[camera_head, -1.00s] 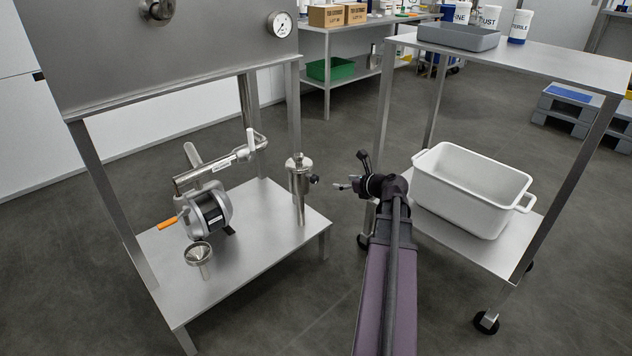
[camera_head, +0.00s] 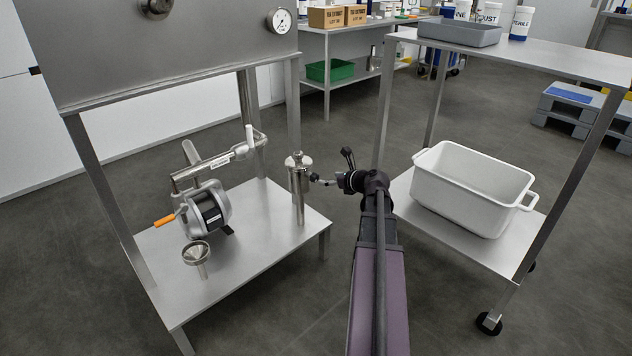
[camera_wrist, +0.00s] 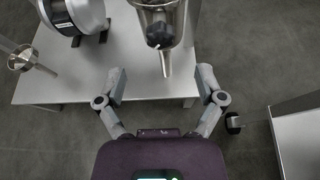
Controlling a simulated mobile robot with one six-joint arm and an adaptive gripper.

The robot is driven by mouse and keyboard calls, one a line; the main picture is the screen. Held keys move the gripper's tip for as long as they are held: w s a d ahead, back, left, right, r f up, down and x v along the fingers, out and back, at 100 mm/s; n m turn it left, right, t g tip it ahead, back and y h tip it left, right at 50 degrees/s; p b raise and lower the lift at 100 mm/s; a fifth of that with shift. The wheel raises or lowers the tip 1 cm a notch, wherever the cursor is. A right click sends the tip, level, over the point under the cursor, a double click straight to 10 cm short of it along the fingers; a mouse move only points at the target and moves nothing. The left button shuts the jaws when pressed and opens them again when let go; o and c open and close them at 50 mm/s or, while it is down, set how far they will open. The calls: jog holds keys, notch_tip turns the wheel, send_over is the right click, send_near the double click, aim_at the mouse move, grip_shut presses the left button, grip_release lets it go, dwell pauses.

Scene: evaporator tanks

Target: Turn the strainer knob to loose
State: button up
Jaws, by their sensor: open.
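The strainer (camera_head: 299,186) is an upright steel cylinder near the right edge of the steel platform under the tank. Its dark knob (camera_wrist: 159,36) shows in the wrist view on the side of the strainer body (camera_wrist: 164,12) that faces me. In the head view the knob is at the fingertips and is hard to make out. My gripper (camera_head: 318,179) points left at the strainer. In the wrist view my gripper (camera_wrist: 160,80) is open, its two fingers wide apart and empty. The knob lies between and beyond the fingertips. I cannot see contact with it.
A motor pump (camera_head: 207,211) with an orange handle (camera_head: 165,220) and a small funnel (camera_head: 196,252) stand left on the platform (camera_head: 250,262). A cart with a white tub (camera_head: 470,190) stands right of my arm. A table leg rises behind the strainer.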

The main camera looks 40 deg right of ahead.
aim_at(317, 177)
jog(key=b+x, duration=0.2)
jog(key=x, duration=0.5)
jog(key=shift+w+f, duration=0.2)
jog(key=shift+w, duration=0.05)
jog(key=c, duration=1.1)
